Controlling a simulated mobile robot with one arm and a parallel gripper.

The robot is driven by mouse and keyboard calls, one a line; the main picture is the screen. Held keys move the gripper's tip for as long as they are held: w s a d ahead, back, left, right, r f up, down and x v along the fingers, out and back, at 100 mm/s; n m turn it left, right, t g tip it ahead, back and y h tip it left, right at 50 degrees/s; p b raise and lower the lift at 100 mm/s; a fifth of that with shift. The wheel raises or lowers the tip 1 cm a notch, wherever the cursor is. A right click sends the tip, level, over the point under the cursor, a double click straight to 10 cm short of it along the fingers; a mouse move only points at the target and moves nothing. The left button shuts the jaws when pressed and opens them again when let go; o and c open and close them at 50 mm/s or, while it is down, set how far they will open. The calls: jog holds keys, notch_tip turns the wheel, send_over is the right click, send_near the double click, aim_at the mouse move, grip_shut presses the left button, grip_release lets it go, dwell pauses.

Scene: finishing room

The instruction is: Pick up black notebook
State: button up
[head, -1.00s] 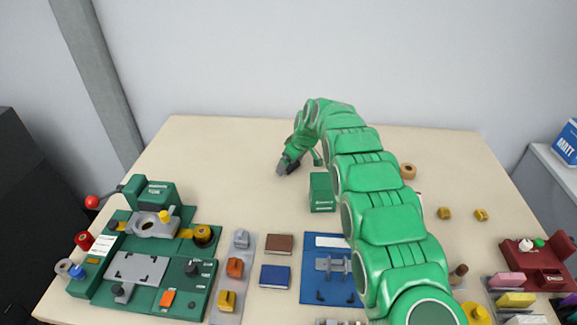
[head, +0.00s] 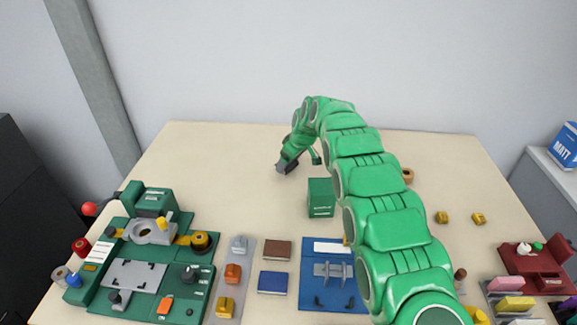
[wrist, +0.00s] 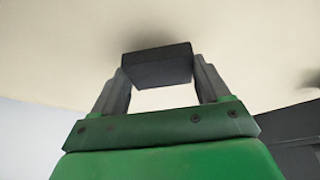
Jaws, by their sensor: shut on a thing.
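The black notebook (wrist: 157,68) shows in the wrist view as a small dark block between my two finger tips. My gripper (wrist: 160,75) is shut on it, with one finger at each end. A soft dark shadow lies on the pale table beyond it; I cannot tell how large the gap is. In the head view my gripper (head: 287,165) is over the back middle of the table, pointing down and left. The notebook is too small and dark there to separate clearly from the fingers.
A green box (head: 320,198) stands right of and nearer than my gripper. A brown notebook (head: 277,250) and a blue notebook (head: 273,282) lie at the front, beside a blue fixture board (head: 312,267). A green machine (head: 150,202) stands left. The back left table is clear.

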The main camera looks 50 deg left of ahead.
jog(key=shift+s+d+r, duration=0.2)
jog(key=shift+d+r, duration=0.1)
jog(key=shift+r, duration=0.2)
jog(key=shift+s+d+r, duration=0.15)
jog(key=shift+d+r, duration=0.1)
jog(key=shift+r, duration=0.2)
jog(key=s+d+r, duration=0.6)
jog(key=d+r, duration=0.2)
jog(key=d, duration=0.2)
jog(key=shift+s+d+r, duration=0.25)
jog(key=shift+s+d, duration=0.15)
